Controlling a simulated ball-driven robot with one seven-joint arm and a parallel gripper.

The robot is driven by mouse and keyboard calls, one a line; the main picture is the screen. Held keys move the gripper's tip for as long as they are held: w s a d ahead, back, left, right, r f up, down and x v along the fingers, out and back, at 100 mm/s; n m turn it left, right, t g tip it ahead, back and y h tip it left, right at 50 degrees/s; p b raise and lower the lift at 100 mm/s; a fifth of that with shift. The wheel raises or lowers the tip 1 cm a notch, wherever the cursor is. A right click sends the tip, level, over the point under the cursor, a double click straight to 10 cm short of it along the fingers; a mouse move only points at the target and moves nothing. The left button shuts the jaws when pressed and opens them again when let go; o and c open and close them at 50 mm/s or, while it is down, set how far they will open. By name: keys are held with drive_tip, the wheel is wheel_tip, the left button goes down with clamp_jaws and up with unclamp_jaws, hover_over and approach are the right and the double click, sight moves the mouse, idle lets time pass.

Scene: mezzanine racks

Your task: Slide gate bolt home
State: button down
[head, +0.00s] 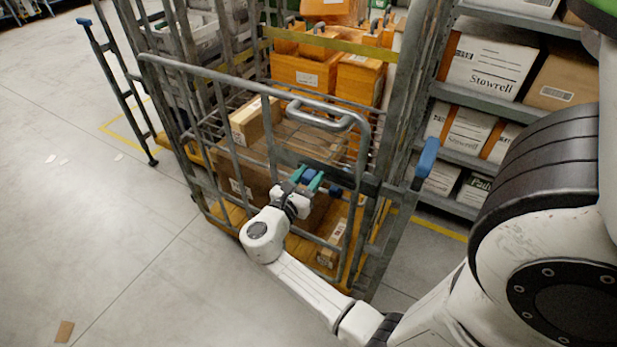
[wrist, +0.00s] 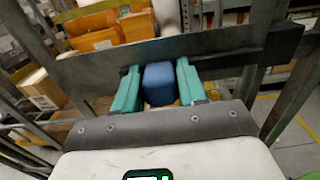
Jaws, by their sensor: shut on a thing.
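The cage trolley's gate (head: 255,88) is a grey tube frame with a looped handle at its top. A dark flat plate (head: 290,158) crosses it, and a dark bolt bar (head: 368,186) runs from there toward the right post. The bar also shows in the wrist view (wrist: 275,48), reaching right past the plate. My gripper (head: 308,180) is shut on the blue bolt knob (wrist: 159,84), with one teal finger on each side. The fingers partly hide the knob in the head view. I cannot tell how far the bar's end sits in the post.
A blue-ended lever (head: 427,157) sticks up beside the right post. Shelves with boxes (head: 492,66) stand at right. The floor at left is mostly clear, with a small brown scrap (head: 64,331).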

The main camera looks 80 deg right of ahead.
drive_tip(key=s+p, duration=0.1)
drive_tip(key=s, duration=0.1)
drive_tip(key=s+a+p, duration=0.1)
drive_tip(key=s, duration=0.1)
drive_tip(key=shift+s, duration=0.15)
drive_tip(key=c, duration=0.7)
unclamp_jaws()
drive_tip(key=shift+s, duration=0.1)
drive_tip(key=b+v, duration=0.1)
drive_tip(key=v, duration=0.9)
drive_tip(key=shift+w+a, duration=0.25)
drive_tip(key=shift+a, duration=0.1)
drive_tip(key=shift+s, duration=0.1)
